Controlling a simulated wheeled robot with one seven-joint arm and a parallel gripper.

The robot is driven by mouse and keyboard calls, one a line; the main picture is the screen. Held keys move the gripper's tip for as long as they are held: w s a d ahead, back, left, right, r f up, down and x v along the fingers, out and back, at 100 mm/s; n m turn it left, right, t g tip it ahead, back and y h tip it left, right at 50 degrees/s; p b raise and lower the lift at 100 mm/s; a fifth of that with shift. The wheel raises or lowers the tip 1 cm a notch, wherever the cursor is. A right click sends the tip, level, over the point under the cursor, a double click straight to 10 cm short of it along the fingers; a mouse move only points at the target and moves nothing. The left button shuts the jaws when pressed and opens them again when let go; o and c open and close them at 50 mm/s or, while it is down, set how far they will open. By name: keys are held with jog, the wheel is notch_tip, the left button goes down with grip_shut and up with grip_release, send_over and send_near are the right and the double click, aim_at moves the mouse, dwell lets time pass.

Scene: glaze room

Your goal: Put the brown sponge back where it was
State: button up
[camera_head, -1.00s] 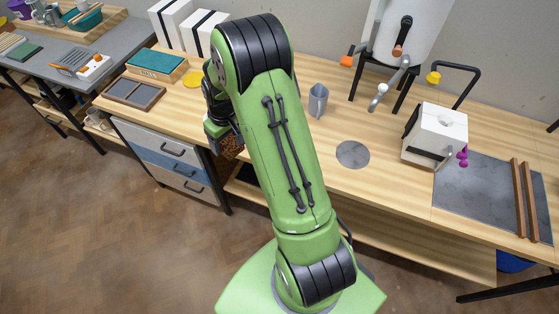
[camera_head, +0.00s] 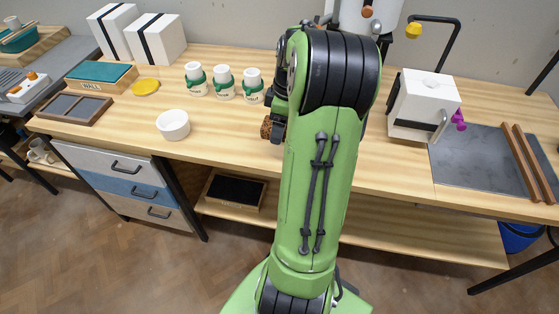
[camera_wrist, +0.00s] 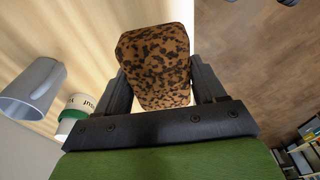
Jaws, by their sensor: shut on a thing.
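The brown sponge, speckled with black, shows in the wrist view (camera_wrist: 158,62). My gripper (camera_wrist: 160,82) is shut on it, with one dark finger on each side. In the head view a small brown part of the sponge (camera_head: 266,127) shows left of my green arm. It appears above or in front of the bench's front edge; its exact height I cannot tell. The rest of it and most of my gripper (camera_head: 279,122) are hidden by the arm.
The wooden bench (camera_head: 215,140) carries three green-banded jars (camera_head: 223,83), a white bowl (camera_head: 173,125), a yellow disc (camera_head: 145,87) and a white box-shaped device (camera_head: 424,105). A grey cup (camera_wrist: 32,85) is near my gripper. A dark tray (camera_head: 236,190) lies on the lower shelf.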

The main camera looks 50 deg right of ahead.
aim_at(278, 155)
notch_tip(278, 155, down, 9)
jog(key=b, duration=0.3)
jog(key=shift+r, duration=0.1)
jog(key=o, duration=1)
jog(key=r+p, duration=0.1)
jog(key=r, duration=0.3)
jog(key=s+r+p, duration=0.1)
jog(key=r+p, duration=0.1)
jog(key=r, duration=0.2)
jog(key=r+p, duration=0.2)
jog(key=r, duration=0.2)
jog(key=shift+s+d+r, duration=0.15)
jog(key=shift+s+d, duration=0.15)
jog(key=shift+d, duration=0.1)
jog(key=w+a+r+m+h, duration=0.1)
jog(key=a+r, duration=0.2)
jog(key=a, duration=0.7)
jog(key=w+a+r+m+h, duration=0.1)
jog(key=a+r, duration=0.3)
jog(key=a, duration=0.5)
jog(key=s+a+m+t+y, duration=0.1)
jog(key=s+a+t, duration=0.3)
jog(key=s+a, duration=0.5)
jog(key=a+m, duration=0.1)
jog(key=a, duration=0.2)
jog(key=shift+a+f+m, duration=0.25)
jog(key=shift+f+m, duration=0.05)
jog(key=shift+s, duration=0.1)
